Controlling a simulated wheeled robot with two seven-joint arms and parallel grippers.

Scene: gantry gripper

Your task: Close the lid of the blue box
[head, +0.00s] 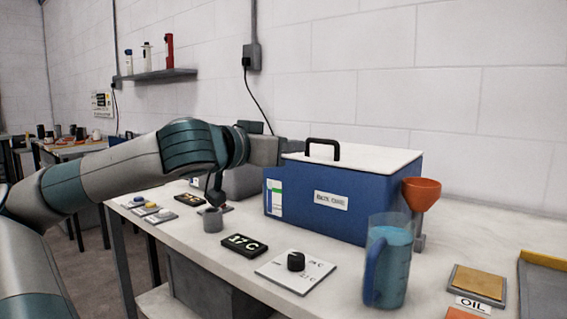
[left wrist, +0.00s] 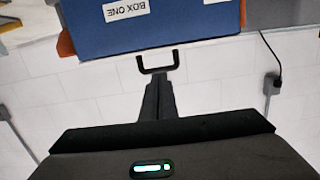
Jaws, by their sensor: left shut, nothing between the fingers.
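The blue box (head: 330,205) stands on the white table, labelled "BOX ONE". Its white lid (head: 375,158) lies flat across the top, with a black handle (head: 322,148) standing up from it. I see no clear gap under the lid. In the left wrist view the box (left wrist: 200,25) appears upside down, with the handle (left wrist: 158,69) just past the fingertips. My left gripper (left wrist: 160,80) is shut and empty, pointing toward the handle; I cannot tell whether it touches. In the head view its fingertips are not clear. My right gripper is not in view.
A blue jug (head: 388,265) and an orange funnel (head: 421,192) stand at the box's right. The wall is close behind.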

